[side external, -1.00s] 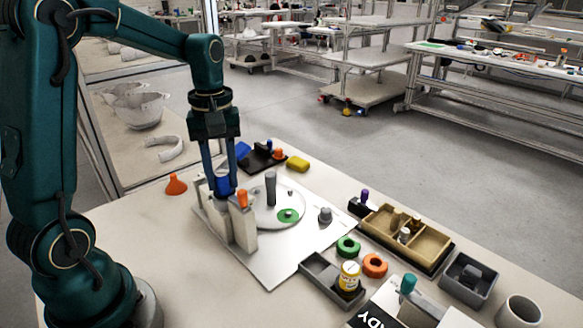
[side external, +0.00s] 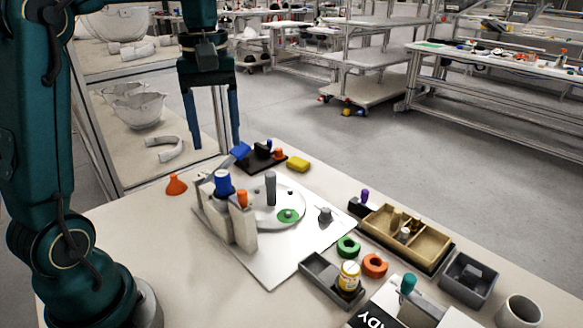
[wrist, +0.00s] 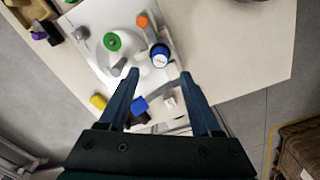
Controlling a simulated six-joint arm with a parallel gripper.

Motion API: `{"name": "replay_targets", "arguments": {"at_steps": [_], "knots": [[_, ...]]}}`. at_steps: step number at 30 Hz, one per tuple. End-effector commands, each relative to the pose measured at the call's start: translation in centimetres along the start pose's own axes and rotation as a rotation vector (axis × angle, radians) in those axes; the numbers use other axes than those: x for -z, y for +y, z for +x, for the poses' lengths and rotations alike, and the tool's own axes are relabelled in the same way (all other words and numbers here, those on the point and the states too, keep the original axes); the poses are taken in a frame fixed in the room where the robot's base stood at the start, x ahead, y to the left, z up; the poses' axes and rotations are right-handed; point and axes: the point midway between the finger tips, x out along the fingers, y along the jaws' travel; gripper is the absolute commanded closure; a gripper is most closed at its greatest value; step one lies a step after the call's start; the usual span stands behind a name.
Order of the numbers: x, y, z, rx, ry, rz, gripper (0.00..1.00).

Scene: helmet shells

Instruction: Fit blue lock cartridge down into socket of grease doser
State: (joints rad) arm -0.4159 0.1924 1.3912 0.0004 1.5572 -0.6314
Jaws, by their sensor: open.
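The blue lock cartridge (side external: 222,184) stands upright in the grease doser (side external: 240,228), between its pale blocks. Its round top (wrist: 160,56) shows in the wrist view, with white marks on it. How deep it sits in the socket is hidden by the blocks. The doser's grey plate (side external: 285,250) carries a round disc with a grey post and a green patch. My gripper (side external: 213,148) is open and empty, raised above and behind the doser, clear of the cartridge. Its two fingers (wrist: 162,82) are spread wide in the wrist view.
An orange funnel (side external: 175,186) stands left of the doser. A black tray (side external: 262,161) with a blue piece and a yellow block (side external: 298,164) lie behind. Green (side external: 348,246) and orange (side external: 375,265) rings, a wooden tray (side external: 440,241) and grey bins are at right. The front left table is clear.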

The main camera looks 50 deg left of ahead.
Motion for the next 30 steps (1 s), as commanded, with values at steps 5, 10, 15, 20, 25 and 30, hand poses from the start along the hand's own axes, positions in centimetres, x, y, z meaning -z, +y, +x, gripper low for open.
{"name": "replay_targets", "arguments": {"at_steps": [5,10,15,20,25,30], "knots": [[0.1,0.1,-2.2,-0.002,0.002,0.000,0.35],[0.0,0.0,-3.3,0.000,0.000,0.000,0.35],[-0.4,0.0,-3.7,-0.006,0.009,0.025,0.35],[-2.8,0.1,-3.7,-0.046,0.065,0.173,0.35],[-6.6,-0.2,-2.5,-0.116,0.172,0.434,0.35],[-10.2,-1.1,-0.2,-0.180,0.284,0.693,0.35]]}}
